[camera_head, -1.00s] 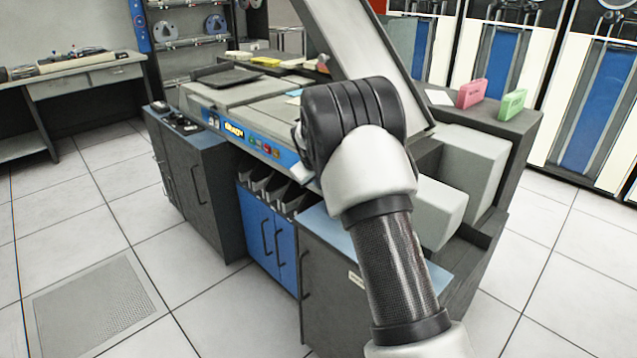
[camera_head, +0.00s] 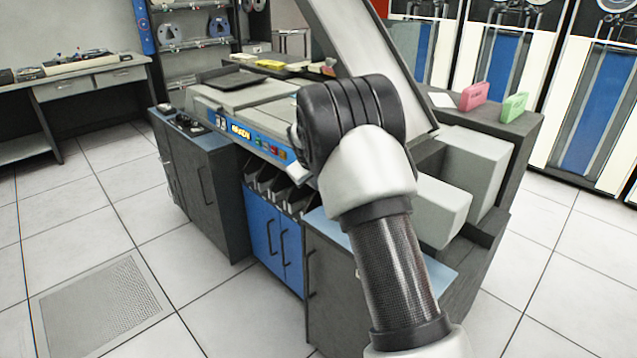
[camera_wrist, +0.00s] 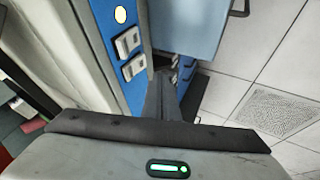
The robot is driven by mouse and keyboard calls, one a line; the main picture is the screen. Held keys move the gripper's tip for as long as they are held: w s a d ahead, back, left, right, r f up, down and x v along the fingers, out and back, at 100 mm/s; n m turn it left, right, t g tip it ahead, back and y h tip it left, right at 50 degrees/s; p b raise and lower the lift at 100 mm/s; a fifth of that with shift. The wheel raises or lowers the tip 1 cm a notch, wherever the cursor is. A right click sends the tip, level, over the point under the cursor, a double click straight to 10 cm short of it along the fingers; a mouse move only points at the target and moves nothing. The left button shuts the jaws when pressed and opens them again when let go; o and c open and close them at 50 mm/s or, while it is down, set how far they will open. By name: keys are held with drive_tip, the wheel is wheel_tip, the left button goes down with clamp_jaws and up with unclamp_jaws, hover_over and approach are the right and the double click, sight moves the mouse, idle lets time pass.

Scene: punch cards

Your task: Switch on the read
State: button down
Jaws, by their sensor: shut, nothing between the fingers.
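The card machine (camera_head: 225,97) has a blue control strip along its front edge. In the head view the strip carries two small pale switches (camera_head: 221,123), a lit display (camera_head: 241,132) and coloured buttons (camera_head: 273,150). No label is readable there. My gripper (camera_wrist: 161,80) is shut and empty, its tips near the lower switch; contact cannot be told. My arm hides it in the head view.
A blue cabinet (camera_head: 262,229) and dark cabinets stand under the machine. A raised grey panel (camera_head: 365,55) slopes behind my arm. Pink (camera_head: 474,96) and green (camera_head: 514,106) blocks stand on the right-hand surface. The tiled floor at left is clear.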

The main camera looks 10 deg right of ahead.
drive_tip(key=p+v, duration=0.2)
drive_tip(key=v, duration=0.8)
drive_tip(key=shift+a, duration=0.1)
